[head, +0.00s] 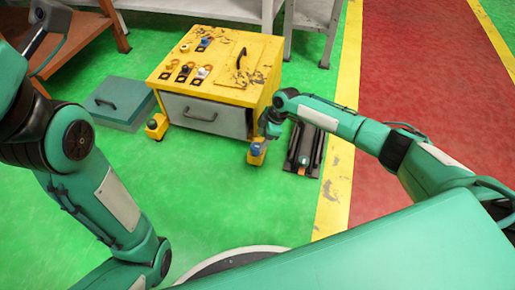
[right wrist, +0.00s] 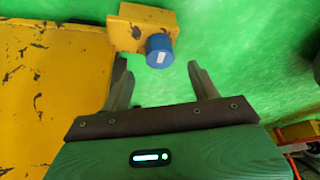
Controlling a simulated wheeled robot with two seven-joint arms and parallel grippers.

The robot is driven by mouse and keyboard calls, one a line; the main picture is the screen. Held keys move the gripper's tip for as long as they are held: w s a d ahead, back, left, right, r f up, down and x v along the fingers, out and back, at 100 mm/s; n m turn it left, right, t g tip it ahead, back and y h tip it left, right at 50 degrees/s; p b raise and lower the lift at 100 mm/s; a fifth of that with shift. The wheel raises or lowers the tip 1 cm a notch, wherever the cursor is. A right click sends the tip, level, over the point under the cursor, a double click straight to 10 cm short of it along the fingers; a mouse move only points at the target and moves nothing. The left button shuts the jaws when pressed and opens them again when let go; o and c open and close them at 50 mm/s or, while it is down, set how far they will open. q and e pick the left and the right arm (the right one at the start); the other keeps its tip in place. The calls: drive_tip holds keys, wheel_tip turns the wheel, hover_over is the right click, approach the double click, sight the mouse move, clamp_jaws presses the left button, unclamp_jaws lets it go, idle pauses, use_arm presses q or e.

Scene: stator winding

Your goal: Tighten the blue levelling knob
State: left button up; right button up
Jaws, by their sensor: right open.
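The blue levelling knob (head: 255,149) sits on a yellow foot bracket (head: 254,159) at the front right corner of the yellow cabinet (head: 217,65). In the right wrist view the blue knob (right wrist: 159,48) has a small white mark on it and stands out from the yellow bracket (right wrist: 143,27). My right gripper (head: 264,135) is close above the knob. In the right wrist view its open, empty fingers (right wrist: 157,70) point at the knob, which shows just beyond and between the tips. My left arm shows at the left, but its gripper fingers do not.
A second foot with a dark knob (head: 156,126) is at the cabinet's front left corner. A grey-green case (head: 117,103) lies to the left. A dark tool tray (head: 304,150) lies on the floor right of the gripper. Green floor in front is clear.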

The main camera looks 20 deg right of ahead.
sight(256, 146)
drive_tip(key=shift+b+x, duration=1)
drive_tip(key=shift+x, duration=1.35)
